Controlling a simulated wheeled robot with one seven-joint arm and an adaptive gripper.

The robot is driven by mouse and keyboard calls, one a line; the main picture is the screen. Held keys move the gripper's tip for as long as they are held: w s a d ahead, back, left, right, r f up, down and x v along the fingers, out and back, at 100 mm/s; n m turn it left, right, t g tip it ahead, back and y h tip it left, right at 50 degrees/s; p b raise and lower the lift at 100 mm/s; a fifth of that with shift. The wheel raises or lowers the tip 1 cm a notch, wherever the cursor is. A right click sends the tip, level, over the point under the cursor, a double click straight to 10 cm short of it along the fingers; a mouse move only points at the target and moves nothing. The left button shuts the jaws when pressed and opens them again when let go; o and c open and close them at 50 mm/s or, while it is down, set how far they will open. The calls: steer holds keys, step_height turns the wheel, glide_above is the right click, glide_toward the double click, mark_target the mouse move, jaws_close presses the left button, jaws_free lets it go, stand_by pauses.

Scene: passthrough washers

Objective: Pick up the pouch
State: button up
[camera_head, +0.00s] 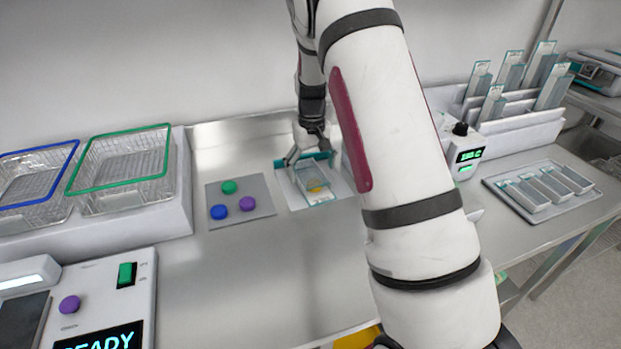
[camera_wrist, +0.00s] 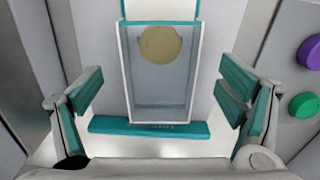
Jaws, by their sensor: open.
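The pouch (camera_wrist: 160,85) is clear with a teal edge and a yellowish round spot inside. In the head view the pouch (camera_head: 316,187) lies on a white mat (camera_head: 291,196) with a teal strip at its back. My gripper (camera_head: 307,160) is over the back end of the pouch. In the wrist view my gripper (camera_wrist: 160,95) is open, with one teal-padded finger on each side of the pouch and a gap on both sides. Whether the fingers are level with the pouch, I cannot tell.
A grey mat (camera_head: 264,200) with blue, green and purple discs lies left of the pouch. Wire baskets with blue (camera_head: 36,178) and green (camera_head: 124,170) rims stand further left. A rack of pouches (camera_head: 515,125) and a tray (camera_head: 515,211) are at right.

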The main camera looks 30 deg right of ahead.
step_height(320, 180, down, 2)
steer(key=c, duration=1.2)
steer(key=shift+r, duration=0.1)
